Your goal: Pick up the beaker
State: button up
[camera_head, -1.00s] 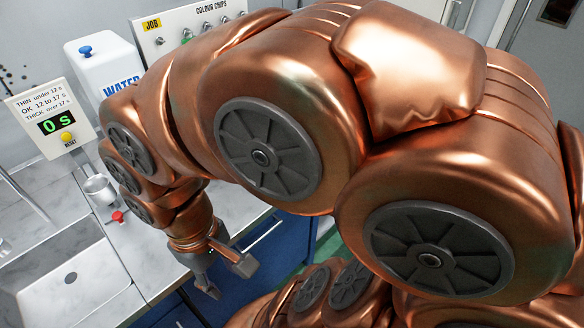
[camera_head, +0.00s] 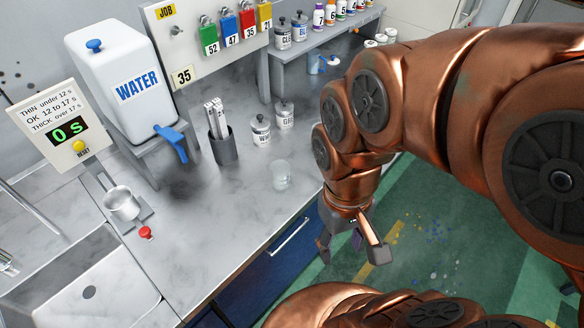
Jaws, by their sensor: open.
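A clear glass beaker (camera_head: 281,175) stands upright on the grey marbled counter, near its front edge, in the head view. My gripper (camera_head: 350,255) hangs open and empty to the right of and in front of the beaker, past the counter edge and over the floor. It is well apart from the beaker and touches nothing. Nothing hides the beaker.
A white water tank (camera_head: 125,85) with a blue tap stands behind left. A dark cup of sticks (camera_head: 222,147) and lidded tins (camera_head: 261,131) stand behind the beaker. A metal cup (camera_head: 123,203), red button (camera_head: 146,232) and sink (camera_head: 85,290) lie left. Counter left of the beaker is clear.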

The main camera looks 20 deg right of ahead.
aim_at(279, 169)
jog(key=z, duration=1.7)
jog(key=k, duration=1.5)
jog(key=u, duration=1.55)
